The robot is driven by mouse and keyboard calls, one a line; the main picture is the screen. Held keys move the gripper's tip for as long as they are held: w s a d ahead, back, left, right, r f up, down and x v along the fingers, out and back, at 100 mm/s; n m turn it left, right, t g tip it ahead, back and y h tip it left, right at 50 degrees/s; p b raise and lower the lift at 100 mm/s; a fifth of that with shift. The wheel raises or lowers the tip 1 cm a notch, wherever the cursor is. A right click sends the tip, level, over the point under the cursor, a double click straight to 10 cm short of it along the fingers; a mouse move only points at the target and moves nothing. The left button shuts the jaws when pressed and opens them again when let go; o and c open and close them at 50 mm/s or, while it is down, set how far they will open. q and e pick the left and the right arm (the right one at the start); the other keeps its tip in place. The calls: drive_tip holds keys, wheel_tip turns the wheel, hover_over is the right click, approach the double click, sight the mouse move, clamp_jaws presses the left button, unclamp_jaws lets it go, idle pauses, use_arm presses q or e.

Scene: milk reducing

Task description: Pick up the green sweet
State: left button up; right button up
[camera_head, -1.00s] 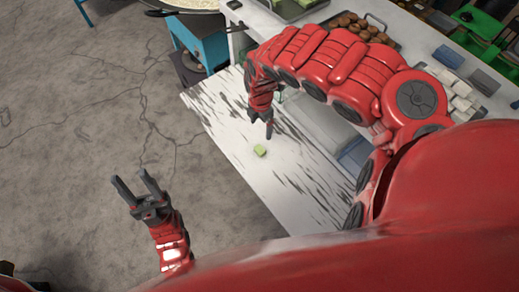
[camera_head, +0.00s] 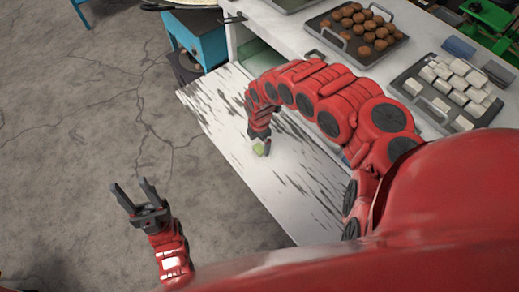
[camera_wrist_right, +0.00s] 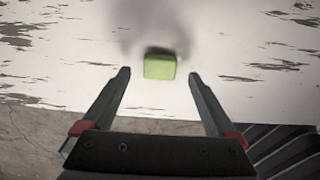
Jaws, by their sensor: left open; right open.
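The green sweet (camera_head: 258,149) is a small light-green block on the worn white board. In the head view my right gripper (camera_head: 262,146) is right at it and partly hides it. In the right wrist view the green sweet (camera_wrist_right: 160,66) lies centred just beyond and between the two open fingertips of my right gripper (camera_wrist_right: 158,74), with a soft shadow behind it. The fingers do not touch it in that view. My left gripper (camera_head: 134,192) is open and empty over the floor at the left.
The white board (camera_head: 215,100) has dark worn streaks and an open edge over the cracked floor. On the counter behind stand a tray of brown balls (camera_head: 340,35) and a tray of white cubes (camera_head: 410,85). A blue cabinet (camera_head: 200,48) stands at the back left.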

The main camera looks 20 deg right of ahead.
sight(259, 150)
wheel_tip(259, 150, down, 2)
drive_tip(key=shift+f, duration=0.25)
drive_tip(key=shift+c, duration=0.3)
drive_tip(key=c, duration=1.4)
drive_tip(key=shift+w, duration=0.1)
